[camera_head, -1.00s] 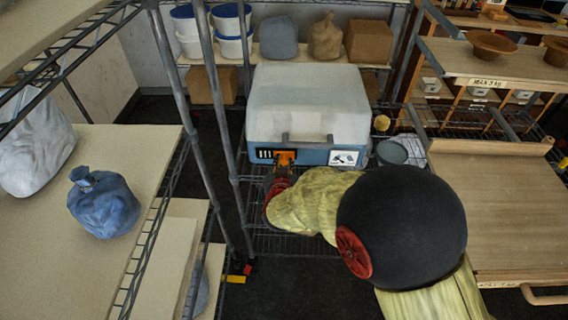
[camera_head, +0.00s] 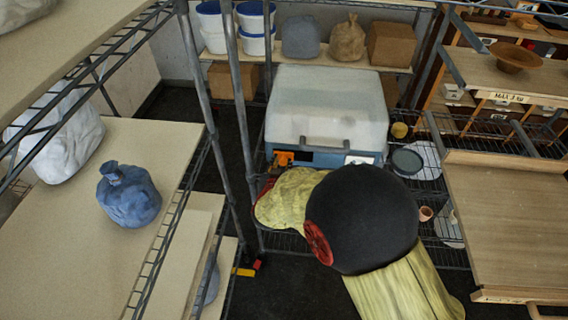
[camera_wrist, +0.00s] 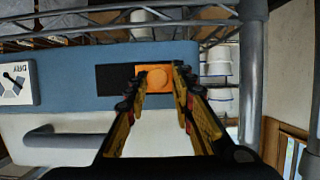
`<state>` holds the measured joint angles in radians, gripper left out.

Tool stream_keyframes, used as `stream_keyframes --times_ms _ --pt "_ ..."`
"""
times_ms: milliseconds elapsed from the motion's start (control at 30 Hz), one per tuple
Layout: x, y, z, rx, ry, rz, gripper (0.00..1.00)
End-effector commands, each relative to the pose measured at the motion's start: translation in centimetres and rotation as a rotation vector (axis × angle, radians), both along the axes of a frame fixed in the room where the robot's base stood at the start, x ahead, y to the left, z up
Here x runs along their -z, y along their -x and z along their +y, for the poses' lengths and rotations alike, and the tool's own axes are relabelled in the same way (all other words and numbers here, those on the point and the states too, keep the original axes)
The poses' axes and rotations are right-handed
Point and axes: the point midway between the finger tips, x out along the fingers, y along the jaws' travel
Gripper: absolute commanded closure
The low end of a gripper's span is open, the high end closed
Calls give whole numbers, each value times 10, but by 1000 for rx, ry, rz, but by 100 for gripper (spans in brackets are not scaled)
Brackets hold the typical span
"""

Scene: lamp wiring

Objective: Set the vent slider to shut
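The orange vent slider (camera_head: 284,158) sits at the left end of the blue front of a white-lidded box (camera_head: 330,105). In the wrist view, which is upside down, the slider (camera_wrist: 155,79) has a round knob, and a plain dark strip (camera_wrist: 115,78) lies beside it. No open slots show there. My gripper (camera_wrist: 159,75) faces the slider with its fingers apart, one on each side of the knob, with gaps between knob and fingers. I cannot tell whether a fingertip touches the slider plate. In the head view my arm hides most of the gripper.
The box's grey handle (camera_wrist: 75,140) is close to my gripper. A wire shelf post (camera_wrist: 252,75) stands just past the slider. A grey round container (camera_head: 407,162) stands right of the box.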

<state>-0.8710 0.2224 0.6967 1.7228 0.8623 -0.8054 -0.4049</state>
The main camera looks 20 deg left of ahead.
Motion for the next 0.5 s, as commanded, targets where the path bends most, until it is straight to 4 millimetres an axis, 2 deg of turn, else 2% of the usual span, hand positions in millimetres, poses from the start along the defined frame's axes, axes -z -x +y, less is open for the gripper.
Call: stream_keyframes --times_ms 267,500 --pt "-1 0 1 -2 -1 -1 62" --pt "-1 0 0 0 0 -1 62"
